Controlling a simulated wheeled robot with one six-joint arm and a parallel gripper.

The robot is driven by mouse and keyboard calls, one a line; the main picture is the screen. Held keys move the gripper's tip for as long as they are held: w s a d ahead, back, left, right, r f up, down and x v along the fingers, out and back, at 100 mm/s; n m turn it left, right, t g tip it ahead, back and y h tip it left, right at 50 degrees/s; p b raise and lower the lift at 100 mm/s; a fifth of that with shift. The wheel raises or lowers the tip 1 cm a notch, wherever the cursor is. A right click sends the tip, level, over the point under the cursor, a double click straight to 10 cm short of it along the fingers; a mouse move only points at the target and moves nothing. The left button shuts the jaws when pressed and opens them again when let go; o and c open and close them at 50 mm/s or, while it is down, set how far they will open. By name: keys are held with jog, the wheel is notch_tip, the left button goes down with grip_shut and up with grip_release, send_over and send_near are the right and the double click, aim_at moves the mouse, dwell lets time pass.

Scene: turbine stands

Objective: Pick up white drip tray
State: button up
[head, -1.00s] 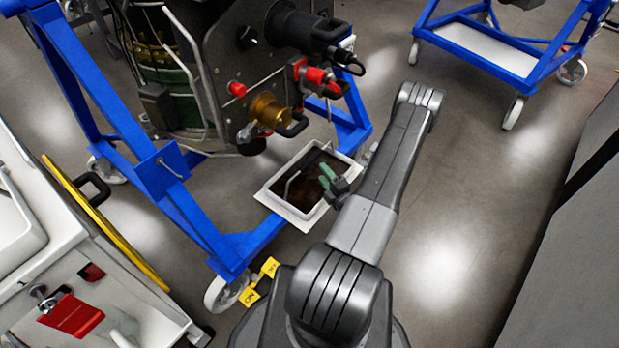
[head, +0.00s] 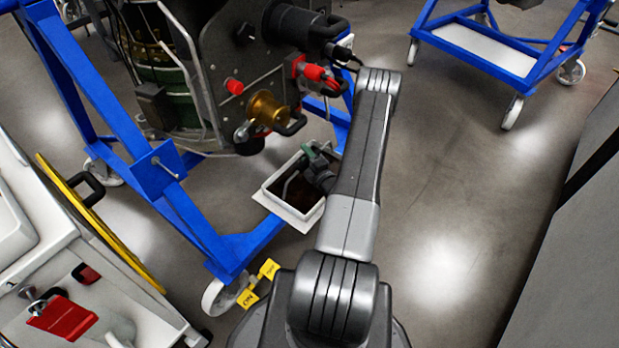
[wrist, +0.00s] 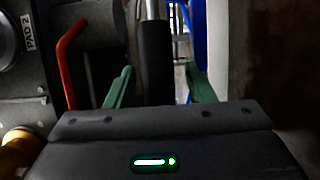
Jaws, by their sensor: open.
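The white drip tray (head: 284,206) sits low inside the blue stand, below the turbine. It is rectangular with a pale rim and a dark inside, and a thin bent bar shows within it. My gripper (head: 313,156) is over the tray's far part in the head view, its green fingers near the far rim; its height above the tray is unclear. My arm hides the tray's right side. In the wrist view my gripper (wrist: 160,88) has its two green fingers apart, with a dark upright cylinder seen beyond them. The tray cannot be made out there.
The turbine (head: 180,85) with its brass fitting (head: 268,108) and red caps hangs close left of my arm. The blue stand (head: 215,245) surrounds the tray. A white cart (head: 95,300) is at left. A second blue stand (head: 520,75) is back right. Floor at right is clear.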

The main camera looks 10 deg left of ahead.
grip_shut()
jog(key=r, duration=0.1)
jog(key=r+p, duration=0.1)
jog(key=s+d+r, duration=0.1)
jog(key=shift+r, duration=0.25)
jog(key=p+v, duration=0.2)
jog(key=v, duration=1.4)
jog(key=shift+s, duration=0.3)
jog(key=shift+d, duration=0.15)
